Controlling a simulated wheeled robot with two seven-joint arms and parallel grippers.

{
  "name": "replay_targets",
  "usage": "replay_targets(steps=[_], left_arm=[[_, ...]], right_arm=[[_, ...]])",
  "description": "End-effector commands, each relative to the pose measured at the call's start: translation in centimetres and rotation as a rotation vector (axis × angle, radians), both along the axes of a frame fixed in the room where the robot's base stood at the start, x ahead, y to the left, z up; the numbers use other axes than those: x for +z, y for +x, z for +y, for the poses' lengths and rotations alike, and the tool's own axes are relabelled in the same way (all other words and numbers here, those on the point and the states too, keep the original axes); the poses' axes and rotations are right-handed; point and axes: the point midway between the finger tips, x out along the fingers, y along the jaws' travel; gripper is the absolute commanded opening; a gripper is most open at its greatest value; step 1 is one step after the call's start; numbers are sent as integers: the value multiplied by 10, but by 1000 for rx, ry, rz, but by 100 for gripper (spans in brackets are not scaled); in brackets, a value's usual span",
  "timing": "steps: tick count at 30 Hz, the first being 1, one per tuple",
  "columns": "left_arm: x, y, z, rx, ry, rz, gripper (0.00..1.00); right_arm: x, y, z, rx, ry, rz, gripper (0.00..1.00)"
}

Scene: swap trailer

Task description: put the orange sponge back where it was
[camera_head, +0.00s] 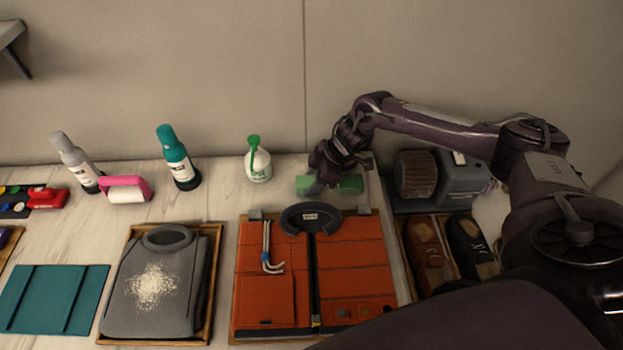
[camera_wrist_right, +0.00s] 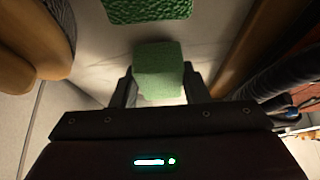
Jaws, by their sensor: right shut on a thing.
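I see no orange sponge in either view. My right gripper (camera_head: 316,187) is low over the back of the table, to the right of the white bottle with a green top. In the right wrist view it (camera_wrist_right: 159,88) is shut on a green sponge-like block (camera_wrist_right: 159,68). A second green, rough-textured piece (camera_wrist_right: 147,9) lies just beyond the block. In the head view, green shows on both sides of the fingers, and the gripper hides part of it; I cannot tell the two pieces apart there. My left gripper is not in view.
The white bottle (camera_head: 258,165) stands left of my right gripper. A grey machine with a brush roller (camera_head: 416,174) is to the right, behind shoes (camera_head: 432,252). Bare tabletop (camera_head: 218,190) shows left of the bottle.

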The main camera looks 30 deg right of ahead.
Motion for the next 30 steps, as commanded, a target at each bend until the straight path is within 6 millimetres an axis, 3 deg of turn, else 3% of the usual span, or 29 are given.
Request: replay_targets(steps=[11, 12, 17, 25, 30], left_arm=[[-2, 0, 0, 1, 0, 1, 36], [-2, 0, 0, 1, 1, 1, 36], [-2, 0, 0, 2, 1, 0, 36], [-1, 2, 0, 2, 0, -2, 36], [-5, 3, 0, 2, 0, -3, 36]], right_arm=[[-5, 0, 0, 0, 1, 1, 23], [-5, 0, 0, 0, 1, 0, 44], [-4, 0, 0, 0, 0, 0, 63], [-3, 0, 0, 0, 0, 0, 63], [9, -2, -7, -1, 0, -2, 63]])
